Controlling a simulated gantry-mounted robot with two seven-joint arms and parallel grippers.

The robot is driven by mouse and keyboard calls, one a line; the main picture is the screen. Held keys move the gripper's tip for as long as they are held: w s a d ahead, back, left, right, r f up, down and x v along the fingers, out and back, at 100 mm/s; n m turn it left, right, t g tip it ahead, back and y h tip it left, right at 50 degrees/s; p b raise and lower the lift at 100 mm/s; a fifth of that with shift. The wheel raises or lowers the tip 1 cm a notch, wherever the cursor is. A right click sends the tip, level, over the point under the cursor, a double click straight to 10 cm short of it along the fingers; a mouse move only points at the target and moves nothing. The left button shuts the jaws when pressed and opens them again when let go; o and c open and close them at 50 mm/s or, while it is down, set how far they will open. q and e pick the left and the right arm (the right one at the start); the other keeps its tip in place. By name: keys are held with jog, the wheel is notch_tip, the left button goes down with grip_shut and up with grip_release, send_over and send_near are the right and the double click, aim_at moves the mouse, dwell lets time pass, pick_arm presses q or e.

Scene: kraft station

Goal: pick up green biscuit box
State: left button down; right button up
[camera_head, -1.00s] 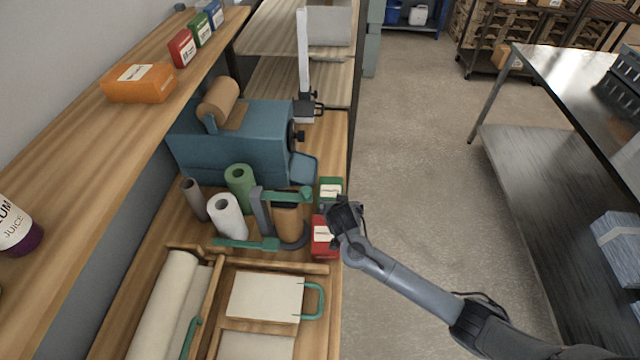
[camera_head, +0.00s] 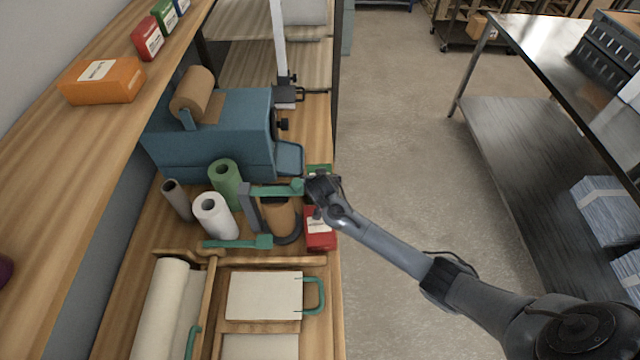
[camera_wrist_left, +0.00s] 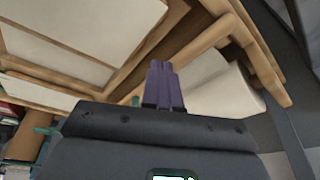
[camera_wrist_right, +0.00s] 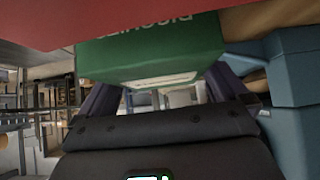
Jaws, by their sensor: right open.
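The green biscuit box (camera_head: 318,169) stands on the bench beside the blue machine, mostly hidden behind my right gripper (camera_head: 322,190) in the head view. In the right wrist view the green box (camera_wrist_right: 150,52) is large and close, with upside-down lettering and a white label. My right gripper's dark fingers (camera_wrist_right: 158,96) are spread apart, one towards each side of the box. I cannot tell whether they touch it. My left gripper (camera_wrist_left: 165,85) shows only in its wrist view, its purple fingers together with nothing visible between them.
A red box (camera_head: 320,228) stands close to the green box, just nearer. The blue machine (camera_head: 220,135) stands behind. Another green box (camera_head: 164,16) is on the upper shelf. The floor right of the bench is clear.

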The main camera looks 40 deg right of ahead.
jog(key=shift+w+d+f, duration=0.1)
jog(key=shift+w+f, duration=0.1)
jog(key=shift+c, duration=0.2)
jog(key=c, duration=0.8)
jog(key=shift+r, duration=0.1)
